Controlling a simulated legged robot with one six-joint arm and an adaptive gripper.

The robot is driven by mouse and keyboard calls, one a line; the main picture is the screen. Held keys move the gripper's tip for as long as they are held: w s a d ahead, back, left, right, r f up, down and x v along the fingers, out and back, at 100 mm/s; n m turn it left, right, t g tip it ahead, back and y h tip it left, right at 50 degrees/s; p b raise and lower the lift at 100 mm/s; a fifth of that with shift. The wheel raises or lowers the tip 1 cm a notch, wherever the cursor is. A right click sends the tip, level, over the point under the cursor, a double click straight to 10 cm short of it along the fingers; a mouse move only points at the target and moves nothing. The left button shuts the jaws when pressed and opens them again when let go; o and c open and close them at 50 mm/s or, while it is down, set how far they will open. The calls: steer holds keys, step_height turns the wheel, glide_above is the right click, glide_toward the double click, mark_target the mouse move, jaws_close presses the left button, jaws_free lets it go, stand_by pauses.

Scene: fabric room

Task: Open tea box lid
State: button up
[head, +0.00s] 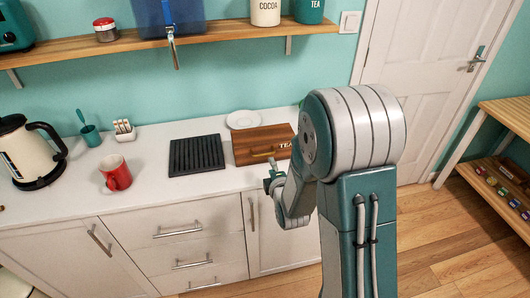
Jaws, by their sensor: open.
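The tea box (255,139) is a brown wooden box on the white counter, right of the black slatted mat. Its lid looks shut, with a brass-coloured handle (264,153) and the letters "TEA" on the front, partly cut off by my arm. My gripper (270,179) is just in front of and below the box's front edge, near the counter edge. It is open and appears empty, apart from the handle. My arm hides the right end of the box.
A black slatted mat (196,155) lies left of the box and a white plate (243,119) behind it. A red mug (116,173), a toast rack (124,130), a teal cup (91,135) and a kettle (30,150) stand further left. A wooden shelf (210,37) hangs above.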

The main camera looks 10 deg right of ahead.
mark_target(266, 154)
steer(key=x, duration=0.8)
steer(key=shift+w, duration=0.2)
steer(key=shift+c, duration=0.3)
jaws_close()
